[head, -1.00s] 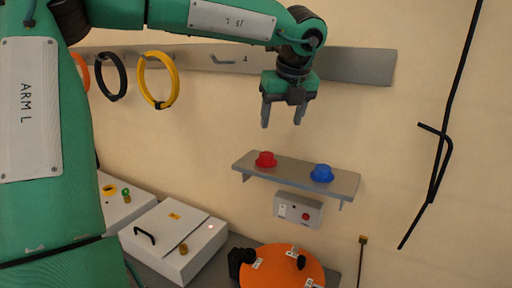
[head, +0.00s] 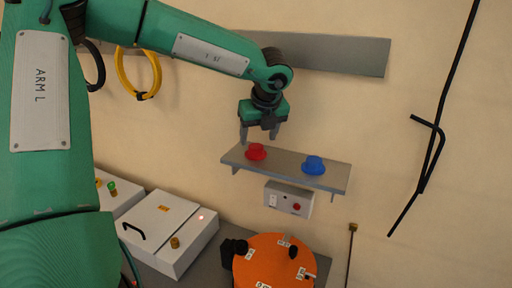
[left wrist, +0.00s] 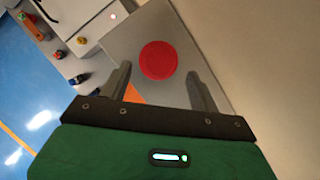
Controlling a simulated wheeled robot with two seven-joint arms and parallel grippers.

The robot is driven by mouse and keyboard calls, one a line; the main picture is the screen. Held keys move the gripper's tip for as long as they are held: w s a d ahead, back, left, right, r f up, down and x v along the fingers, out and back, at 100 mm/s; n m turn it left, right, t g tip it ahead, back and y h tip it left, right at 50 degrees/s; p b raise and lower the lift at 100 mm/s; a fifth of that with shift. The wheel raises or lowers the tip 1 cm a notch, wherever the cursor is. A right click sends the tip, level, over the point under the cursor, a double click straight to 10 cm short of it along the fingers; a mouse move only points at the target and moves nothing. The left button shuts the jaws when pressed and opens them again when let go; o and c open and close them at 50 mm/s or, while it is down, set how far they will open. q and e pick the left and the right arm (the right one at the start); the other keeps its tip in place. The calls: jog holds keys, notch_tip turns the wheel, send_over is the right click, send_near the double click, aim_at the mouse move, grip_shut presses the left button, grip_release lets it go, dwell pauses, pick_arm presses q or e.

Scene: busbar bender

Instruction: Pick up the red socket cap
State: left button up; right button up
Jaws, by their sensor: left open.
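The red socket cap (head: 256,152) sits on the left part of a small grey wall shelf (head: 288,168). A blue cap (head: 313,165) sits to its right on the same shelf. My left gripper (head: 259,137) is open and empty, pointing down just above the red cap. In the left wrist view the red cap (left wrist: 158,60) shows round from above, beyond and between the two open fingers (left wrist: 160,85). No contact with the cap shows. My right gripper is in neither view.
A grey switch box (head: 289,199) is below the shelf. An orange disc (head: 274,264) and a white box (head: 168,232) stand lower down. A yellow ring (head: 139,72) hangs on the wall rail. A black bent rod (head: 430,150) is at the right.

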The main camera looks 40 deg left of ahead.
aim_at(256, 146)
pick_arm(q)
jog(key=p+x, duration=0.1)
jog(key=x, duration=0.2)
jog(key=shift+a+f, duration=0.1)
jog(key=shift+a, duration=0.05)
jog(key=shift+w+a+f+p, duration=0.1)
jog(key=shift+f+p, duration=0.2)
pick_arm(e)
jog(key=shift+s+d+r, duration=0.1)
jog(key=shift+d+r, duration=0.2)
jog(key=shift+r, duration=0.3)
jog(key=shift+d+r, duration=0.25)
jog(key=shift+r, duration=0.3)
pick_arm(q)
jog(key=shift+r, duration=0.1)
jog(key=shift+c, duration=0.2)
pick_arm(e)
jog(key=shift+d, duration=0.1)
pick_arm(q)
jog(key=c, duration=1)
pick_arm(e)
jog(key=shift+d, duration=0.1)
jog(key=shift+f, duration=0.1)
